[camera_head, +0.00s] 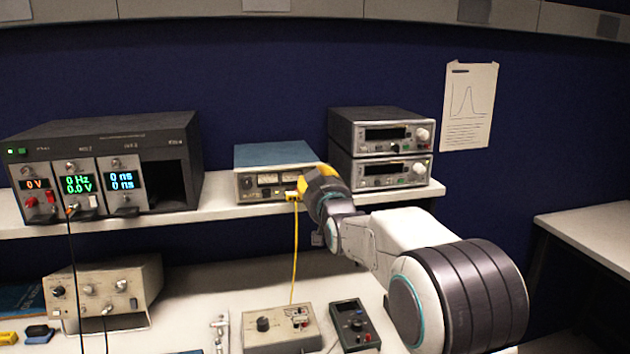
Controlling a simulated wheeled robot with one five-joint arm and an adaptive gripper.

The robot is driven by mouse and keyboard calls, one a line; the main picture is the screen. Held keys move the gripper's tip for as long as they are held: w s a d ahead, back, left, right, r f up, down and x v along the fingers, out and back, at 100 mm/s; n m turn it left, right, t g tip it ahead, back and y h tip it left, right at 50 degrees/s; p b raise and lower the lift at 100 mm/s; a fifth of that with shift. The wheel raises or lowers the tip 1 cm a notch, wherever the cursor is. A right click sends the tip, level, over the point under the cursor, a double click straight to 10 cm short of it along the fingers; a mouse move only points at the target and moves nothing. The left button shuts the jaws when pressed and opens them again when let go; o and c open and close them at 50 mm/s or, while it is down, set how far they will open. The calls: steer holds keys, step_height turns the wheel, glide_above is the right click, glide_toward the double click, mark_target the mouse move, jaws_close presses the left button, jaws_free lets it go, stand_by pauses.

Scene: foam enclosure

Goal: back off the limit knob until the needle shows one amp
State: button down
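A bench instrument with a blue top (272,154) stands on the shelf, with a small meter window (268,180) on its front panel and a dark knob (246,183) at the panel's left. The needle and scale are too small to read. My gripper (305,187), yellow and dark, is at the right end of this panel and covers part of it. Whatever control lies behind the gripper is hidden. I cannot tell whether the fingers touch a knob, or whether they are open or shut.
A yellow cable (295,250) hangs from the panel beside my gripper to a beige box (281,327) on the bench. Two stacked instruments (345,152) stand close on the right. A large modular unit (100,140) stands on the left. Another box (105,290) is on the bench below.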

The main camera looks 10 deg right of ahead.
steer(key=shift+m+b, duration=0.3)
steer(key=shift+b, duration=0.2)
steer(key=shift+r+m+b, duration=0.1)
steer(key=shift+m+b, duration=4.15)
steer(key=shift+m, duration=1.25)
steer(key=c, duration=1)
jaws_free()
steer(key=shift+c, duration=0.2)
steer(key=shift+s, duration=0.1)
steer(key=s, duration=1.1)
steer(key=shift+s, duration=0.4)
